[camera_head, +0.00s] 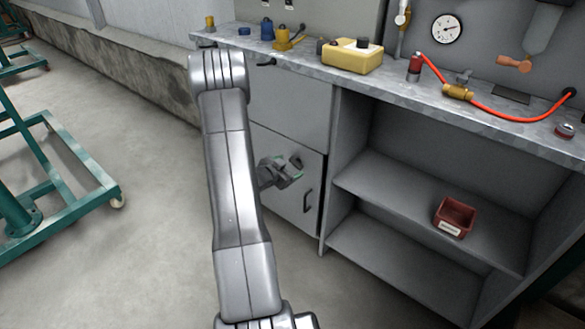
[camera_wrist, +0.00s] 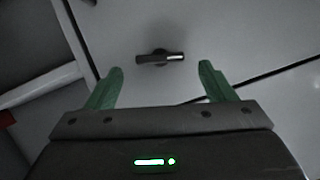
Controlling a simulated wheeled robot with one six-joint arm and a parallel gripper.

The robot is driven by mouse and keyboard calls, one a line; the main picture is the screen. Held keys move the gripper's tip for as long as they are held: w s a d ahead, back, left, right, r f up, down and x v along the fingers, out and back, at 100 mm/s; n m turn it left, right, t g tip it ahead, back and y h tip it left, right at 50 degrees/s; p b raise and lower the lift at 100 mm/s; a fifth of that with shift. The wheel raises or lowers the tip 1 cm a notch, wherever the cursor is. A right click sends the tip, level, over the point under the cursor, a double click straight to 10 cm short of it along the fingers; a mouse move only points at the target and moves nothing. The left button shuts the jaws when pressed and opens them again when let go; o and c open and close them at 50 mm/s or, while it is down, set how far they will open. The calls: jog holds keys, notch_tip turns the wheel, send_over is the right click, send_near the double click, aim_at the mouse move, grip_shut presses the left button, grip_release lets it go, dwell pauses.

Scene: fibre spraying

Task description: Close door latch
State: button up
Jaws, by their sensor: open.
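The lower cabinet door (camera_head: 308,225) is a grey panel with a dark pull handle (camera_head: 307,200) near its right edge. I cannot tell whether it is fully flush. The door latch (camera_wrist: 160,57) shows in the wrist view as a small dark turning bar on a round base, lying nearly level in the picture, with a pale strip at its right end. My gripper (camera_wrist: 160,68) is open, its green fingers apart on either side of and just short of the latch, not touching it. In the head view my gripper (camera_head: 293,170) is in front of the door; the latch is not clearly visible there.
Above the door are a drawer (camera_head: 290,107) and a worktop (camera_head: 400,88) with a yellow box (camera_head: 352,58) and a red hose (camera_head: 500,110). Open shelves to the right hold a red bin (camera_head: 454,217). A green wheeled frame (camera_head: 75,205) stands left. The floor between is clear.

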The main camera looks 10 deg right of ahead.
aim_at(294, 164)
jog(key=shift+x, duration=1.65)
jog(key=c, duration=1)
jog(key=n+p, duration=0.1)
jog(key=p, duration=0.2)
jog(key=shift+w+r, duration=0.1)
jog(key=shift+r, duration=0.25)
jog(key=n+g+h+p, duration=0.1)
jog(key=p, duration=0.2)
jog(key=shift+f, duration=0.15)
jog(key=shift+a+f, duration=0.1)
jog(key=shift+f, duration=0.05)
